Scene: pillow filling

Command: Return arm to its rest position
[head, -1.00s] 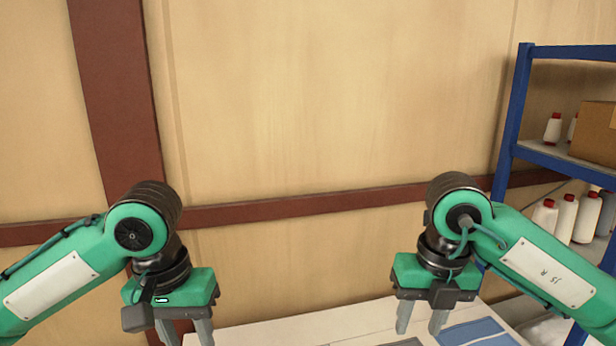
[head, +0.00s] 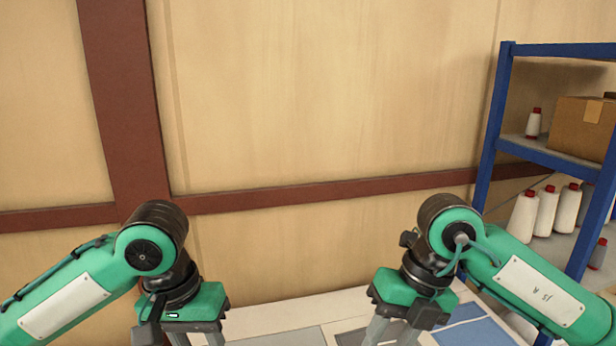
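My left gripper (head: 196,338) hangs at the bottom left of the head view, over the left end of the white table. Its fingers point down, spread apart, and their tips are cut off by the frame edge. My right gripper (head: 393,334) hangs over the table to the right of centre. Its fingers point down and look spread apart, with the tips also cut off. I see nothing between the fingers of either gripper.
The white table (head: 300,309) carries flat grey and blue panels (head: 470,333). A blue shelf rack (head: 492,140) stands at the right with a cardboard box (head: 581,128) and white thread cones (head: 545,210). A wooden wall (head: 330,100) is behind.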

